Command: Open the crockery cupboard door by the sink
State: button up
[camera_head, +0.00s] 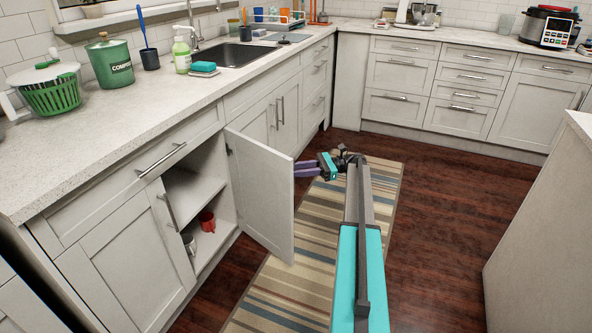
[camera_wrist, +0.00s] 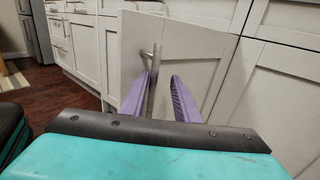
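The white crockery cupboard door (camera_head: 262,195) by the sink (camera_head: 236,53) stands swung well out from the counter front in the head view. My gripper (camera_head: 308,168) is at the far side of the door, near its outer edge, and part of its surroundings is hidden there. In the wrist view the door (camera_wrist: 195,45) fills the middle, with its upright metal bar handle (camera_wrist: 152,75). The two purple fingers of my gripper (camera_wrist: 160,80) are apart, with the bar between them, closer to the left finger. I cannot tell whether they touch it.
Inside the open cupboard are a shelf (camera_head: 192,197), a red mug (camera_head: 207,221) and a pale mug (camera_head: 189,243). A striped rug (camera_head: 300,285) lies on the wooden floor. An island (camera_head: 545,225) stands at the right, with clear floor between.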

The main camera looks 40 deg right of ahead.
jog(key=shift+v, duration=1.15)
jog(key=shift+s+d+f+b, duration=0.15)
jog(key=shift+d+b, duration=0.1)
jog(key=shift+b, duration=0.75)
